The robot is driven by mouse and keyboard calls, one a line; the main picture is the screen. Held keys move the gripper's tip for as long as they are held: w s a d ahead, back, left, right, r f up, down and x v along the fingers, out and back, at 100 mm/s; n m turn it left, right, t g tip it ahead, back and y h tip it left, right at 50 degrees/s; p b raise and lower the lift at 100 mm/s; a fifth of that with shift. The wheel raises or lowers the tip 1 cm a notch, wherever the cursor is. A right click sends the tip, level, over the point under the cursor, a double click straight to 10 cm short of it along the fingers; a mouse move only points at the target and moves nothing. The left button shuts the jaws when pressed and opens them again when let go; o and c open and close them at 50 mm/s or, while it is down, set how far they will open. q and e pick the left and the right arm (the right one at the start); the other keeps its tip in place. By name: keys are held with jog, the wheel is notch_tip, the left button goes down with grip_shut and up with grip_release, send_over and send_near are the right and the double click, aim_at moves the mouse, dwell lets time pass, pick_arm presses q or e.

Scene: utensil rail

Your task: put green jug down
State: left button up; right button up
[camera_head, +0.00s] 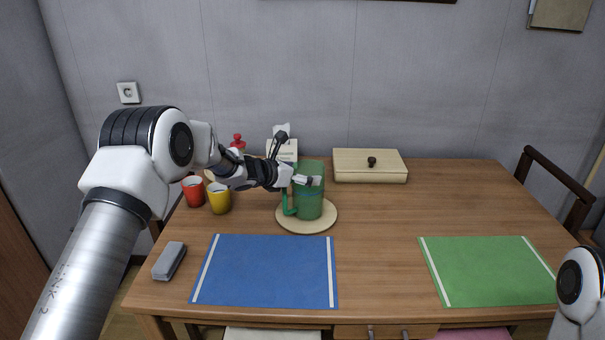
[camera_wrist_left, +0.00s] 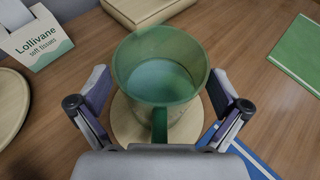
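The green jug (camera_head: 313,200) stands upright on a round pale wooden board (camera_head: 327,222), its handle turned toward my left gripper. In the left wrist view the see-through jug (camera_wrist_left: 160,65) looks empty, and the board (camera_wrist_left: 124,122) shows beneath it. My left gripper (camera_head: 299,160) is at the jug's upper part, one finger on each side. In the wrist view the fingers (camera_wrist_left: 158,88) are spread wide, and they seem just clear of the jug's wall. My right gripper is out of view.
A red cup (camera_head: 193,191) and a yellow cup (camera_head: 219,199) stand left of the jug. A lidded box (camera_head: 370,166) is behind it at right. A blue mat (camera_head: 265,270), a green mat (camera_head: 487,270) and a grey block (camera_head: 169,260) lie in front. The table's right middle is clear.

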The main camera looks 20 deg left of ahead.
pick_arm(q)
jog(key=shift+r, duration=0.1)
jog(key=v, duration=1.2)
jog(key=shift+b, duration=0.45)
